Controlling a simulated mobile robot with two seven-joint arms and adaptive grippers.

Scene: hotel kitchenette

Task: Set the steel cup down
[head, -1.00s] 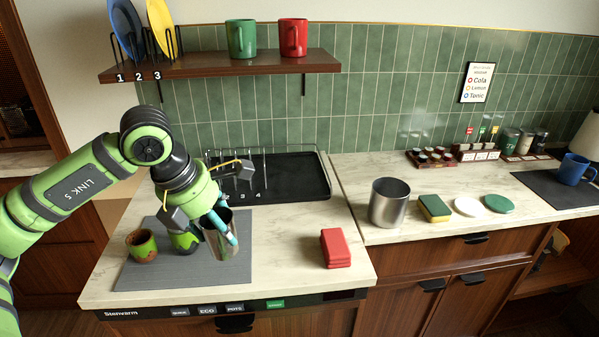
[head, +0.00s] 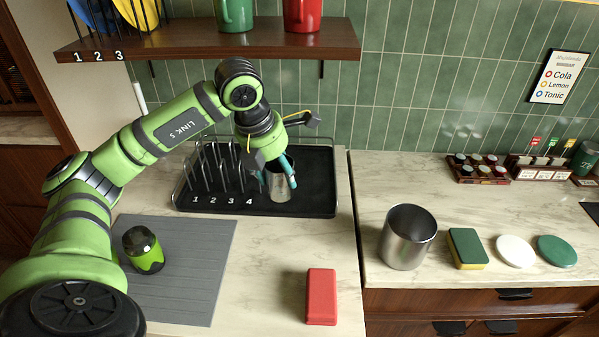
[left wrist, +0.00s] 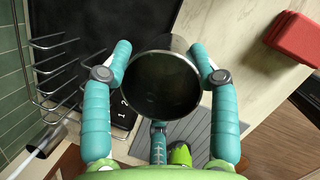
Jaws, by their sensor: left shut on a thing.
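A shiny steel cup (head: 279,187) is held upright between the fingers of my left gripper (head: 277,172). It is over the right part of the black drying tray (head: 310,203), to the right of the wire slots. I cannot tell whether its base touches the tray. In the left wrist view the cup (left wrist: 160,88) shows its dark, empty inside, with teal fingers on both sides. My right gripper is not in view.
Numbered wire slots (head: 215,170) stand just left of the cup. A grey mat (head: 190,265) holds a green object with a dark top (head: 143,250). A larger steel container (head: 408,237) stands to the right.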

